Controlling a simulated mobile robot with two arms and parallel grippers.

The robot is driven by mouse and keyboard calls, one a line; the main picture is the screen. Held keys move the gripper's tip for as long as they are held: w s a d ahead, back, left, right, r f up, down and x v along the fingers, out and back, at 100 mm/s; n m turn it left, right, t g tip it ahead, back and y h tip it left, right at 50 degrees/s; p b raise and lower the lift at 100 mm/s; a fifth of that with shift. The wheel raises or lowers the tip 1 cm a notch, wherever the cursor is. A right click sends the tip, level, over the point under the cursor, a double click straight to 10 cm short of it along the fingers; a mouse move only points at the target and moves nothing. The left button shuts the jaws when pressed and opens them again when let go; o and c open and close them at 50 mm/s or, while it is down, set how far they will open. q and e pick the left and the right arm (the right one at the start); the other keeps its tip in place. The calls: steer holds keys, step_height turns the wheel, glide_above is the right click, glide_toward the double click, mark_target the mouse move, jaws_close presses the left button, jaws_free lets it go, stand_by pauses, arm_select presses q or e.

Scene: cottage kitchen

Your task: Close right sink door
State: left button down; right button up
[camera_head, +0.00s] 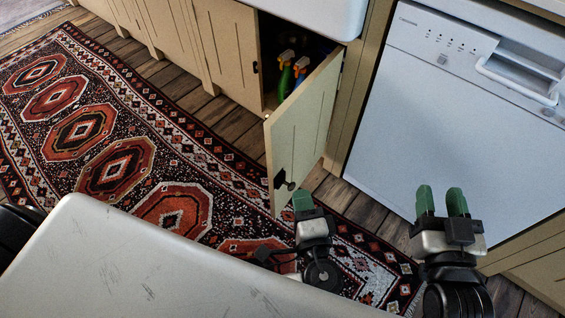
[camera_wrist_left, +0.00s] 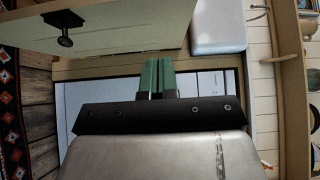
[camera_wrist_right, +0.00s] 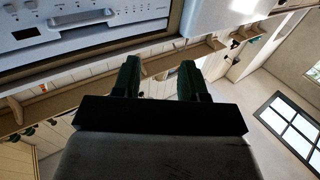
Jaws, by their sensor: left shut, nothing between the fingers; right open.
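The right sink door (camera_head: 306,122) is a beige cabinet door standing open, swung out from its hinge side at the right of the sink cabinet. Its black knob (camera_head: 283,181) is near the free edge. In the left wrist view the door (camera_wrist_left: 130,32) spans the top left, with its knob (camera_wrist_left: 64,40) at the left. My left gripper (camera_head: 303,201) is shut and empty, close to the door's outer face near the knob; I cannot tell whether they touch. My right gripper (camera_head: 441,202) is open and empty, right of the door, in front of the dishwasher.
Inside the open cabinet stand spray bottles (camera_head: 287,80). The left sink door (camera_head: 228,50) is shut. A white dishwasher (camera_head: 450,110) stands right of the sink cabinet. A patterned red rug (camera_head: 117,168) covers the wooden floor. A white sink (camera_head: 320,14) overhangs the opening.

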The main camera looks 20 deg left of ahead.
arm_select(q)
steer(key=b, duration=0.2)
glide_toward(274, 143)
steer(key=w, duration=0.5)
steer(key=a, duration=0.2)
steer(key=shift+w+a+f, duration=0.15)
steer(key=shift+w+a, duration=0.1)
steer(key=shift+w, duration=0.05)
steer(key=shift+w+a, duration=0.15)
steer(key=shift+a, duration=0.25)
arm_select(e)
step_height(274, 143, up, 6)
steer(key=s+t+y, duration=0.1)
steer(key=t+y, duration=0.1)
steer(key=t, duration=0.4)
steer(key=shift+s+a+r, duration=0.2)
steer(key=shift+s+a, duration=0.15)
steer(key=shift+s, duration=0.05)
arm_select(q)
steer(key=shift+a, duration=0.1)
